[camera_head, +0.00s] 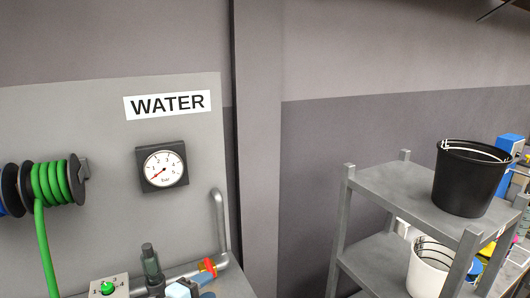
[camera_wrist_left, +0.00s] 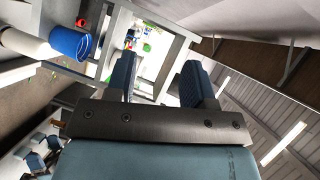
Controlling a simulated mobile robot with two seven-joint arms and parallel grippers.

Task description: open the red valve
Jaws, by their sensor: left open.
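The red valve handle (camera_head: 207,267) sits low on the grey panel, beside the bend of a grey pipe (camera_head: 219,225). A yellow-orange part shows around it. My left gripper (camera_head: 184,288) shows only partly at the bottom edge in the head view, just below and left of the valve; I cannot tell if it touches it. In the left wrist view my left gripper (camera_wrist_left: 160,80) is open, with nothing between its two dark blue fingers. The valve cannot be made out in that view. My right gripper is in neither view.
A pressure gauge (camera_head: 163,168) hangs under a WATER sign (camera_head: 167,104). A green hose reel (camera_head: 55,182) is at the left. A dark upright cylinder (camera_head: 151,262) stands left of the valve. A grey shelf (camera_head: 385,182) holds a black bucket (camera_head: 465,180) at the right.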

